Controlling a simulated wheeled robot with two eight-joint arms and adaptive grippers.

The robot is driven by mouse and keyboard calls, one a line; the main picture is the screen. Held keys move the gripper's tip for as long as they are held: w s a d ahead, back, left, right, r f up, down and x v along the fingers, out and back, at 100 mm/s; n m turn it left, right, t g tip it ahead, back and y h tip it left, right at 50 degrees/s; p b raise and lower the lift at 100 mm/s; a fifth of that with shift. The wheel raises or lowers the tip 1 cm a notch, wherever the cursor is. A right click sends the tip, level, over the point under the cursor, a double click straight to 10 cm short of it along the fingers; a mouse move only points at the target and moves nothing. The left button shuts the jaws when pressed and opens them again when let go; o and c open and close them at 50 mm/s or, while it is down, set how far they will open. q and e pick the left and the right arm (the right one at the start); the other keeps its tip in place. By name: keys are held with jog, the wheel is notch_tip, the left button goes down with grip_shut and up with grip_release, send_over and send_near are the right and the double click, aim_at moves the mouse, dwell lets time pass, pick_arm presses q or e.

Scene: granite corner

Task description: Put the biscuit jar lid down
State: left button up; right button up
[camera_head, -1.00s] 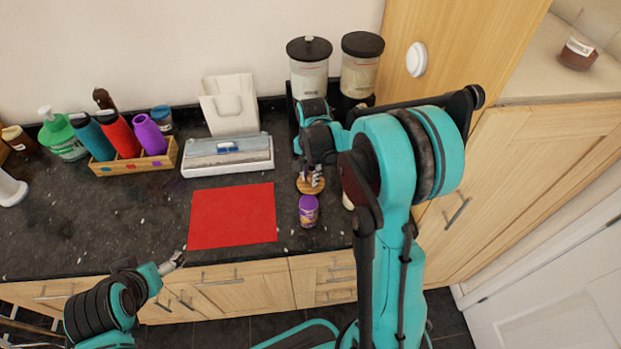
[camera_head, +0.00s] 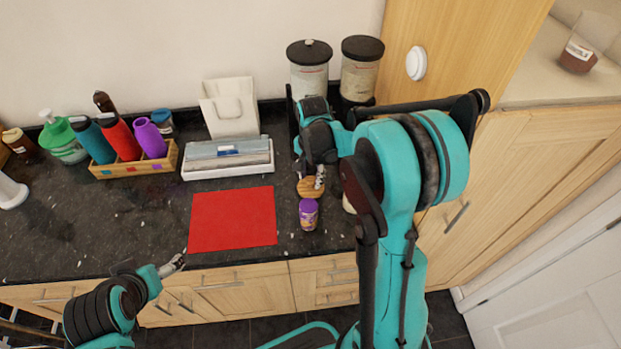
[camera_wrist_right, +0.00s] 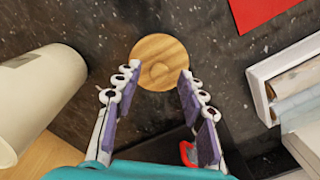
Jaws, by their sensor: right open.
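In the right wrist view the wooden lid (camera_wrist_right: 158,62) lies flat, just beyond my fingertips. My right gripper (camera_head: 319,178) is over the lid's right side; the wrist view shows its fingers (camera_wrist_right: 157,76) spread and empty, the tips at either side of the lid's near edge. A cream cylinder (camera_wrist_right: 38,92), perhaps the jar, stands beside it, mostly hidden by my arm in the head view. My left gripper (camera_head: 172,265) is at the counter's front edge, away from the lid.
Two black-lidded canisters (camera_head: 310,70) stand at the back.

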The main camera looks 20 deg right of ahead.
aim_at(311, 182)
notch_tip(311, 182, up, 10)
jog(key=p, duration=0.2)
jog(key=s+a+r+n+t, duration=0.2)
jog(key=s+a+n+t, duration=0.1)
jog(key=s+n, duration=0.3)
jog(key=s+a+r+n+t, duration=0.2)
jog(key=s+a+n+t, duration=0.2)
jog(key=s, duration=0.6)
jog(key=a+n, duration=0.1)
jog(key=n, duration=0.1)
jog(key=shift+s+n, duration=0.15)
jog(key=shift+n, duration=0.15)
jog(key=shift+s, duration=0.1)
